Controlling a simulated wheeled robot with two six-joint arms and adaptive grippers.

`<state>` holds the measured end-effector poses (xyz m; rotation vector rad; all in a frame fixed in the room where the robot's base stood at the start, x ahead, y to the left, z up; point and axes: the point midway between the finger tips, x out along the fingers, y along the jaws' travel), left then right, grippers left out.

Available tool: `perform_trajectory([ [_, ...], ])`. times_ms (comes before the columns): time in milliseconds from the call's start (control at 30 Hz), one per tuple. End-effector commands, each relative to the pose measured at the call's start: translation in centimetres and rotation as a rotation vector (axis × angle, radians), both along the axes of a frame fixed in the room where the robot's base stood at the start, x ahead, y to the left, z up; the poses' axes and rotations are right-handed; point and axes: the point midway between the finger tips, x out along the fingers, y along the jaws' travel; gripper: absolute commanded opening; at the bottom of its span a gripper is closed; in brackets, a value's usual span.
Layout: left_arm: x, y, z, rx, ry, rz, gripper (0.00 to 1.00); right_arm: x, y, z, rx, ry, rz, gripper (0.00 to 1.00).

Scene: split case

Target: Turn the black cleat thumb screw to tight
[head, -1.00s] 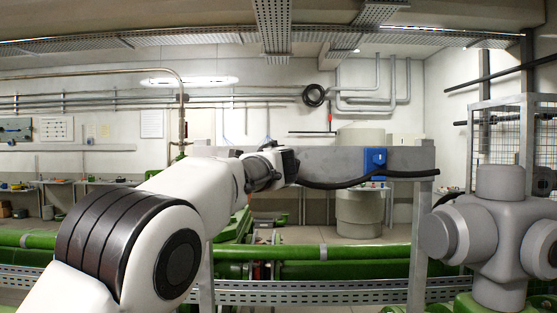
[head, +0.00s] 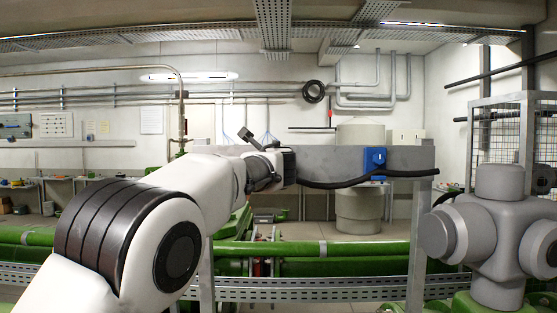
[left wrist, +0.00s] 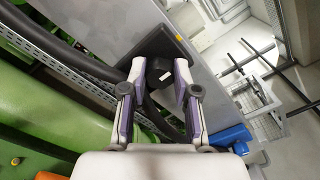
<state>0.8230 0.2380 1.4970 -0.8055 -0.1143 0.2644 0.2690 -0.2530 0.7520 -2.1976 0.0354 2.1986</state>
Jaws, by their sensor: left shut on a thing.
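The black cleat (left wrist: 178,41) is on the face of a grey beam. Its dark thumb screw (left wrist: 160,72) shows as a small black block with a pale mark, between the fingers of my left gripper (left wrist: 161,68). The gripper is shut on the screw, with one finger on each side. In the head view my left gripper (head: 289,166) is at the left part of the beam, and my own wrist hides the screw and most of the cleat. My right gripper is in neither view.
The grey beam (head: 335,159) carries a black cable (head: 340,184) and a blue cleat (head: 375,160) further right. Green pipes (head: 330,251) run below it. A large grey cross-shaped body (head: 497,235) stands close at the right.

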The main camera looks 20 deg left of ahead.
Motion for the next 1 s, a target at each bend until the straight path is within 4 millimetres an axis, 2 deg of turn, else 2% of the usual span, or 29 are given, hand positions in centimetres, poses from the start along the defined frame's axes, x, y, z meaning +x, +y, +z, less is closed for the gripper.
perform_trajectory([
  [267,0.1,0.0,-0.4,-0.001,0.006,0.000,0.00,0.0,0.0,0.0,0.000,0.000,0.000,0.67],
  [300,0.1,0.0,-0.5,-0.001,0.007,0.000,0.37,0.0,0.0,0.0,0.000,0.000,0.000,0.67],
  [367,0.1,0.0,-0.4,-0.002,0.005,0.000,0.55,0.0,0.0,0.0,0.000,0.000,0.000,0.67],
  [767,-0.6,-0.2,-0.1,0.000,0.003,0.000,0.55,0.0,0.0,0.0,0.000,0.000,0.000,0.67],
  [867,-2.0,-0.7,0.0,0.001,0.003,0.000,0.55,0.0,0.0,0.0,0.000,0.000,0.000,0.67],
  [1000,-5.3,-1.6,0.0,0.002,0.003,-0.001,0.55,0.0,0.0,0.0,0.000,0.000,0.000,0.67],
])
